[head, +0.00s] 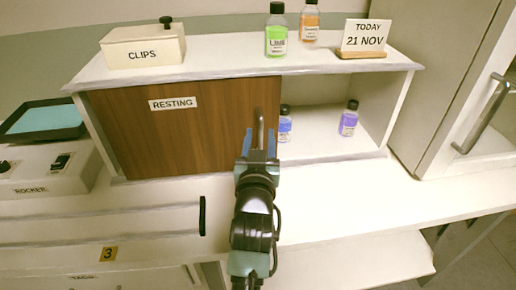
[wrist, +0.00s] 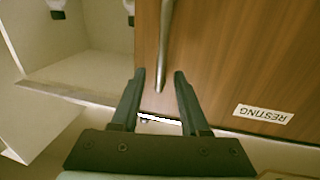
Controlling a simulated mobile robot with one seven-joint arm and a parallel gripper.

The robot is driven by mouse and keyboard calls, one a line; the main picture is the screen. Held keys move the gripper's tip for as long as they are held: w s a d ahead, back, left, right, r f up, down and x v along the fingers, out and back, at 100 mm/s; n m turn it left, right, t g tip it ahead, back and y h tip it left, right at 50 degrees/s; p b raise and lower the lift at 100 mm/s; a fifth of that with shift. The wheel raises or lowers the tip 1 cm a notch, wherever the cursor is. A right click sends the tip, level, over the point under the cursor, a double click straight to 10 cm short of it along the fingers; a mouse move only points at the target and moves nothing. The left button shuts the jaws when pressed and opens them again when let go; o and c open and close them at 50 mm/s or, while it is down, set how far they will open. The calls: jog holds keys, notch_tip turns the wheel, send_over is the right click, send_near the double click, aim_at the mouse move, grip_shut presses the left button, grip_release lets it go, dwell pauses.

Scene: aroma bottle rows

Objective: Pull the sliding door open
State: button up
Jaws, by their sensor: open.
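The brown wooden sliding door (head: 180,135) bears a RESTING label (head: 174,103) and covers the left and middle of the white cabinet's front. The right part of the cabinet is uncovered. The door's upright metal bar handle (head: 261,125) stands near its right edge. In the wrist view, which shows the label upside down, the door (wrist: 240,60) is at right and the handle (wrist: 164,45) runs down toward the fingers. My gripper (head: 260,143) is open at the handle. In the wrist view my gripper (wrist: 160,76) has a finger on either side of the handle's line, not closed on it.
On the cabinet top are a CLIPS box (head: 145,50), a green bottle (head: 276,38), an orange bottle (head: 309,22) and a date sign (head: 364,38). A rocker device (head: 45,178) stands left; a tall cabinet (head: 455,110) stands right.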

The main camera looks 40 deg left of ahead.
jog(key=v, duration=0.9)
jog(key=shift+s+d+b, duration=0.25)
jog(key=shift+d+b, duration=0.05)
jog(key=shift+b, duration=0.1)
jog(key=w+d+r+m+t+h, duration=0.1)
jog(key=w+d+r+t, duration=0.15)
jog(key=d+r, duration=0.5)
jog(key=w+d+r+m+t+h, duration=0.1)
jog(key=w+d+r+t, duration=0.2)
jog(key=r, duration=0.8)
jog(key=s+d+r+m+t+h+p, duration=0.1)
jog(key=s+d+r+m+t+h, duration=0.3)
jog(key=d+r, duration=0.6)
jog(key=s+d+r+m+t+h, duration=0.2)
jog(key=s+d+r+t+h, duration=0.35)
jog(key=r, duration=0.75)
notch_tip(320, 180, up, 14)
jog(key=d+g+p, duration=0.1)
jog(key=p, duration=1.4)
jog(key=shift+g, duration=0.4)
